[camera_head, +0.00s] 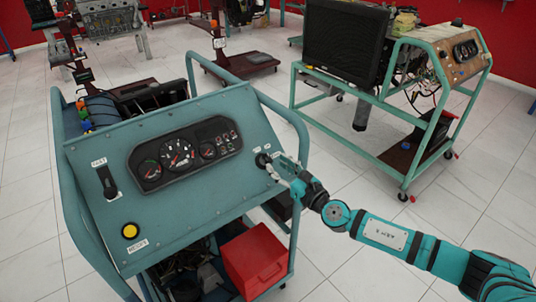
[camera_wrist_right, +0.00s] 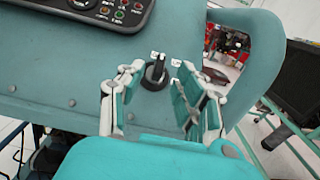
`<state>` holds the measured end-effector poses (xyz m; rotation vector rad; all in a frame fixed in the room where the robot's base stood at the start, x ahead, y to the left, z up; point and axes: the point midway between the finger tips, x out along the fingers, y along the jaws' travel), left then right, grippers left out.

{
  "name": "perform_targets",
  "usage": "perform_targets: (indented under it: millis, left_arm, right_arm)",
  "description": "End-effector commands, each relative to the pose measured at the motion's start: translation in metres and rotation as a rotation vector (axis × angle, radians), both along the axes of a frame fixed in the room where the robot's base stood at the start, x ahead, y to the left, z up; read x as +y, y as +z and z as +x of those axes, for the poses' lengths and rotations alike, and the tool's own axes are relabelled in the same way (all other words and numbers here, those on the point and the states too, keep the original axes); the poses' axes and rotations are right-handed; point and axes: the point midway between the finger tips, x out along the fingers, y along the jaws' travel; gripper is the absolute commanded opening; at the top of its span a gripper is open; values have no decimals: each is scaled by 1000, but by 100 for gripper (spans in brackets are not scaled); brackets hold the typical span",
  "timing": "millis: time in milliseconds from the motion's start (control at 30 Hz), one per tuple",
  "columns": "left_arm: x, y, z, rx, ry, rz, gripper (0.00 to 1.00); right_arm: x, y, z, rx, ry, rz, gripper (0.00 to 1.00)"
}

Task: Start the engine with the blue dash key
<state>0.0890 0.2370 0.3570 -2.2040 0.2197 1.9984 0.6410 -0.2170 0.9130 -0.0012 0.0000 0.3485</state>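The blue dash (camera_head: 200,185) is a sloped teal panel with a black gauge cluster (camera_head: 186,154). Its key (camera_head: 263,160) sits at the panel's right side, partly covered by my gripper in the head view. In the right wrist view the key (camera_wrist_right: 155,72) is a small black upright piece on a round base, with small white labels beside it. My right gripper (camera_wrist_right: 160,78) is open, with one finger on each side of the key. I see a gap on both sides of it, so the key is not gripped. My left gripper is not in view.
A black lever (camera_head: 106,180) and a yellow button (camera_head: 130,231) are on the panel's left. A red box (camera_head: 255,262) sits below in the frame. A second trainer (camera_head: 440,50) with a wooden panel stands back right. Tiled floor (camera_head: 345,190) lies between.

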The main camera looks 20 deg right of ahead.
Motion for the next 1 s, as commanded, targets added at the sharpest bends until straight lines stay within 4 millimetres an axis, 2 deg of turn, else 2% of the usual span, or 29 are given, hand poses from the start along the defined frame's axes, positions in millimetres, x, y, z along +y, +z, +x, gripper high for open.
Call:
perform_targets:
  millis: [100,300,700,967,1000]
  left_arm:
    - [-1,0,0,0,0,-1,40]
    - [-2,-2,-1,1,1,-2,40]
    - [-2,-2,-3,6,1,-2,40]
    - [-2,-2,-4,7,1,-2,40]
    - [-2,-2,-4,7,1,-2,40]
  right_arm:
    - [8,1,23,-2,-1,2,35]
    - [16,-1,46,-1,-1,1,35]
    - [19,0,52,0,0,1,35]
    - [19,-1,52,2,1,2,1]
    - [19,-1,52,2,1,2,0]
